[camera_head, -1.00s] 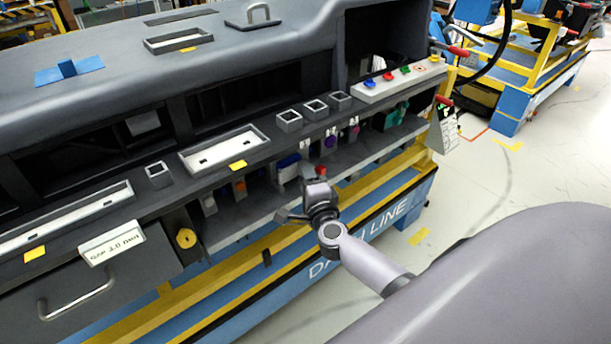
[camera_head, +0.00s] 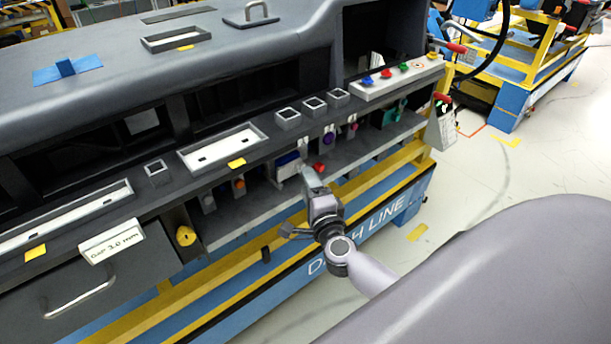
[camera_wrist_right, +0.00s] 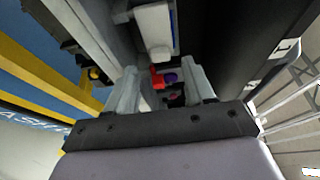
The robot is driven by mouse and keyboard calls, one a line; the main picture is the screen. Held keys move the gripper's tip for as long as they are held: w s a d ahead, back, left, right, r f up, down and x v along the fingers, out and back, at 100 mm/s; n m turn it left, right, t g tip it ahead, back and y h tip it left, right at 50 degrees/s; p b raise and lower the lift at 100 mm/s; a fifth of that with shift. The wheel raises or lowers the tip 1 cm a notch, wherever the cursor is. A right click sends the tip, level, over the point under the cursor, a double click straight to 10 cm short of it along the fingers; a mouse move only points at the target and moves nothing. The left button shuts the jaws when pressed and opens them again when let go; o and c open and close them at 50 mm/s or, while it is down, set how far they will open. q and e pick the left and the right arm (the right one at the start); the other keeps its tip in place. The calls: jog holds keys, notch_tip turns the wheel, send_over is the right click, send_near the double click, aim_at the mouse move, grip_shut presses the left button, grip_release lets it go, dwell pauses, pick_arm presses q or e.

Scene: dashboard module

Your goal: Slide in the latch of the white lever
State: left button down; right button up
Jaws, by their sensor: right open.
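My right gripper (camera_head: 310,178) is open, just in front of the shelf under the dashboard module. In the right wrist view its two fingers (camera_wrist_right: 160,90) stand apart with nothing held between them. A white part with a rounded end (camera_wrist_right: 153,28) lies beyond the fingertips there and looks like the white lever. A red knob (camera_wrist_right: 157,77) and a purple knob (camera_wrist_right: 171,77) show between the fingers, farther back. In the head view a white block (camera_head: 287,167) sits just left of the fingertips, near the red knob (camera_head: 318,167). The latch itself cannot be made out. My left gripper is not in view.
The dark module's ledge (camera_head: 262,158) overhangs the shelf of small controls. A grey shelf edge (camera_head: 235,235) and a yellow rail (camera_head: 230,272) run below.

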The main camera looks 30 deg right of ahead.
jog(key=shift+v, duration=1.4)
jog(key=shift+a, duration=0.1)
jog(key=s+a+f+n+g+y, duration=0.1)
jog(key=s+a+f+n+y, duration=0.4)
jog(key=s+a+n+y, duration=0.75)
jog(key=s+d+f+n+g+h, duration=0.1)
jog(key=s+f+n+g+h, duration=0.4)
jog(key=n, duration=0.6)
notch_tip(320, 180, down, 3)
jog(key=shift+s+r+g, duration=0.15)
jog(key=shift+s+g, duration=0.25)
jog(key=shift+s, duration=0.6)
